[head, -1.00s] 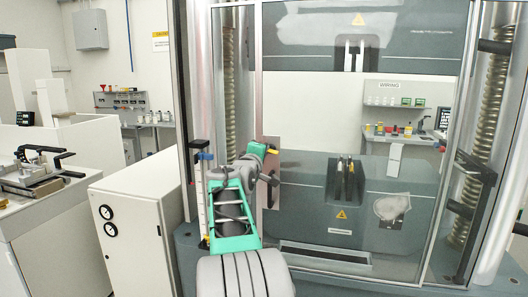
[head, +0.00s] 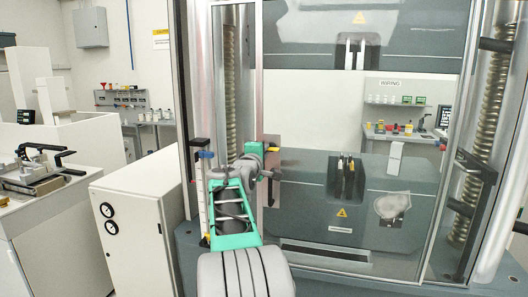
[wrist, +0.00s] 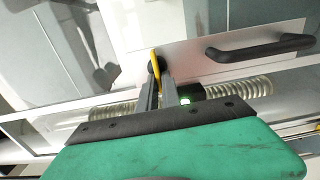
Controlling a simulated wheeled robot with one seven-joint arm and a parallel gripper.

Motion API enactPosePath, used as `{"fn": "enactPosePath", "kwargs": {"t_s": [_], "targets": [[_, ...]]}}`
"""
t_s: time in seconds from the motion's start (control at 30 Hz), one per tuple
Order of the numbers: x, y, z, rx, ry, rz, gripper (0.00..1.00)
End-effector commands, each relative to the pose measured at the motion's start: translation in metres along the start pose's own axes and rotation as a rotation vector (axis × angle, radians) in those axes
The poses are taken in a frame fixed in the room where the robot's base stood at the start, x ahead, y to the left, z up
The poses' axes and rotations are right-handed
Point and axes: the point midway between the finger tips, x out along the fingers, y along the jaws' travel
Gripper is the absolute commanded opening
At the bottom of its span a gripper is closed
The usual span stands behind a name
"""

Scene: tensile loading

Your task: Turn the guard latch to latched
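The guard latch (wrist: 156,63) is a thin yellow lever on a dark round hub, mounted on a pale metal plate on the guard. In the head view, its yellow part (head: 272,149) shows just beyond my wrist. My gripper (wrist: 160,84) has its two grey fingers at the near end of the lever. The fingers stand a narrow gap apart, with the lever's end at or between their tips. Whether they press on it is not clear. In the head view, my gripper (head: 276,174) is at the guard's left edge, and my arm partly hides the plate.
A black bar handle (wrist: 262,47) is on the same plate, right of the latch in the wrist view. The clear guard (head: 350,120) covers the machine's specimen space. A white cabinet (head: 135,235) with gauges stands left of my arm.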

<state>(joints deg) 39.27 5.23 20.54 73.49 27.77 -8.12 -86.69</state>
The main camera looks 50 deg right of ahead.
Motion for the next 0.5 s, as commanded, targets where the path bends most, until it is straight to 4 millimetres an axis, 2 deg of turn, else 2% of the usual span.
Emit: {"fn": "enactPosePath", "kwargs": {"t_s": [0.03, 0.23, 0.5], "targets": [[0.0002, -0.0014, 0.0001, -0.001, 0.0, -0.002, 0.12], [0.0001, -0.0003, -0.0001, 0.001, 0.0, 0.0, 0.27], [-0.0034, 0.0004, -0.0006, 0.002, 0.001, 0.002, 0.27]]}}
